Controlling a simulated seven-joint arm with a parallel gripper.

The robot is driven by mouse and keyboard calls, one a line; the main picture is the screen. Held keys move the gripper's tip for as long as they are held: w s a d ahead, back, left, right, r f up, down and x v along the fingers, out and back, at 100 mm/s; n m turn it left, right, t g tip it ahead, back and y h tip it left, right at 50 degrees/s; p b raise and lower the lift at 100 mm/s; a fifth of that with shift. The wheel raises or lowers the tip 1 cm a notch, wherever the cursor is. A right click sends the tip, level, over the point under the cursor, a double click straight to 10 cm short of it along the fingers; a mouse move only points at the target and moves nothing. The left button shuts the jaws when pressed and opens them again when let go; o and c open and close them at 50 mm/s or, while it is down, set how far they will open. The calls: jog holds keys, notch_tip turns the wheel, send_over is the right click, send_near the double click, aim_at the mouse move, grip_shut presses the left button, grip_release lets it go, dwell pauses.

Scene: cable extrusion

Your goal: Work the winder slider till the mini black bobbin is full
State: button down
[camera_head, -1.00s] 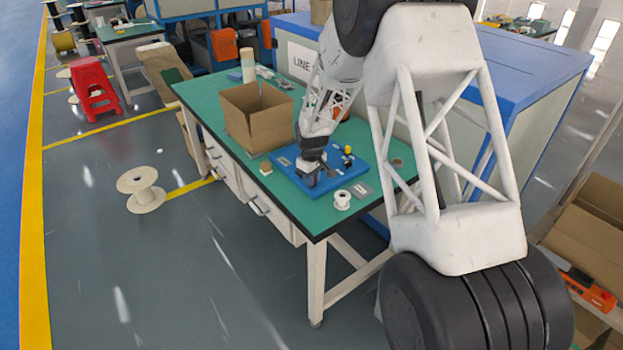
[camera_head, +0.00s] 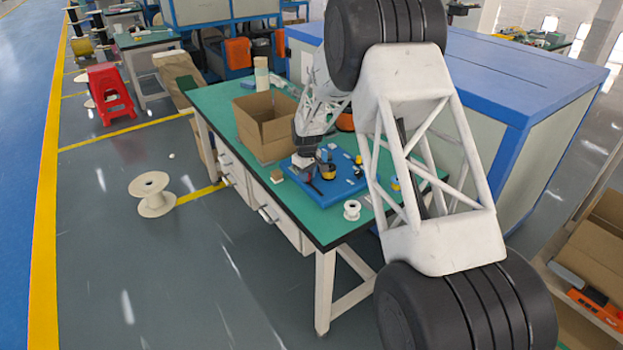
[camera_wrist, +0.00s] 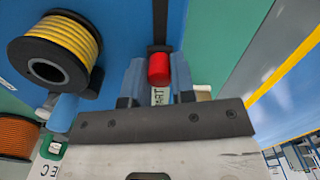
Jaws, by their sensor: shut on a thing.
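The black bobbin (camera_wrist: 48,68), wound with yellow cable, is at the upper left of the wrist view. Its near flange stands slightly proud of the cable. My gripper (camera_wrist: 158,78) is shut on the red slider knob (camera_wrist: 158,68), to the right of the bobbin. A dark slot or rail (camera_wrist: 159,22) runs away from the knob. In the head view, my gripper (camera_head: 306,172) is low over the blue winder board (camera_head: 318,199), with the yellow-wound bobbin (camera_head: 328,171) just right of it. My wrist hides part of the board.
A bobbin of orange cable (camera_wrist: 18,138) lies left in the wrist view. On the green table (camera_head: 318,226) are an open cardboard box (camera_head: 262,140) and a small white spool (camera_head: 352,209) near the front edge. A larger empty spool (camera_head: 152,193) is on the floor.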

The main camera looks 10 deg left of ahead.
jog(key=shift+w+a+r, duration=0.1)
jog(key=c, duration=0.9)
grip_release()
jog(key=shift+c, duration=0.2)
jog(key=shift+r, duration=3.85)
